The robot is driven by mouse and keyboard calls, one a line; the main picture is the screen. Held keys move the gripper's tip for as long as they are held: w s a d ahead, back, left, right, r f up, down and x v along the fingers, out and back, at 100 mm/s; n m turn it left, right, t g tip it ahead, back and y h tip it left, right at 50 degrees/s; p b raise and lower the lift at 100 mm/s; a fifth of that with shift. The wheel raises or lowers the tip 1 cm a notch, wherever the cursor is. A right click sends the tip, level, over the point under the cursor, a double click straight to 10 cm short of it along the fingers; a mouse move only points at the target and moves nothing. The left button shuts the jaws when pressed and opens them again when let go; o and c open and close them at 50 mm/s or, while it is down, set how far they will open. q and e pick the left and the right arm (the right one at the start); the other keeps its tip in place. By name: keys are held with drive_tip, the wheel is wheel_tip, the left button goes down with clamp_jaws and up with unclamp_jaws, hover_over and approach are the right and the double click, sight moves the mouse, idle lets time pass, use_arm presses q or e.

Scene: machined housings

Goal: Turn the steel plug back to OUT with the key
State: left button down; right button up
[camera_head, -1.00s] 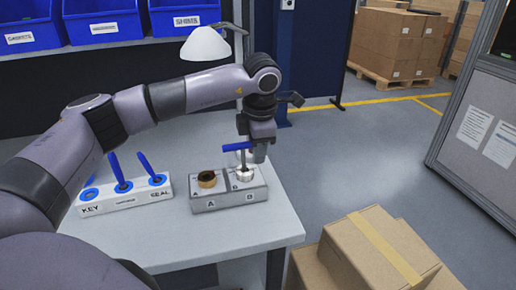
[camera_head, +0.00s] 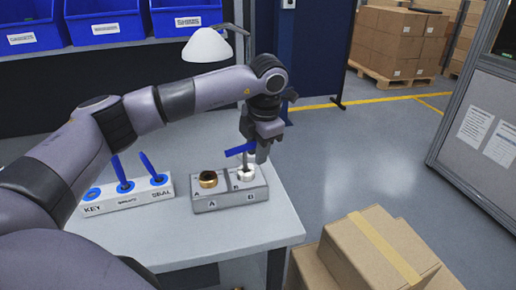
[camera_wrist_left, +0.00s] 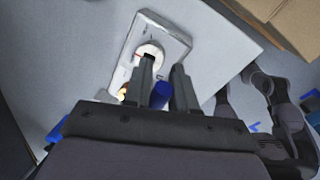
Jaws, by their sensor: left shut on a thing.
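The key has a blue bar handle (camera_head: 239,150) and stands upright over the steel plug (camera_head: 246,174) in bore B of the grey housing block (camera_head: 230,199). My left gripper (camera_head: 260,156) is shut on the right part of the handle. In the left wrist view, the blue handle (camera_wrist_left: 160,95) shows between the fingers of my left gripper (camera_wrist_left: 167,78), with the pale round plug (camera_wrist_left: 149,55) beyond. The fingers partly hide the plug, and its OUT mark cannot be read. My right arm shows at the right of the wrist view; its gripper (camera_wrist_left: 254,76) is too small to judge.
A brass ring (camera_head: 208,179) sits in bore A, left of the plug. A white rack (camera_head: 127,198) with blue-handled tools stands at the table's left. Cardboard boxes (camera_head: 365,255) stand beyond the front right corner. The table front (camera_head: 215,235) is clear.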

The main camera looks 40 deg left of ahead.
use_arm(q)
drive_tip(key=shift+s+d+f, duration=0.1)
drive_tip(key=shift+s+f, duration=0.1)
drive_tip(key=shift+f, duration=0.05)
drive_tip(key=shift+n+g+p, duration=0.3)
drive_tip(key=shift+n+p, duration=0.05)
drive_tip(key=shift+n, duration=0.95)
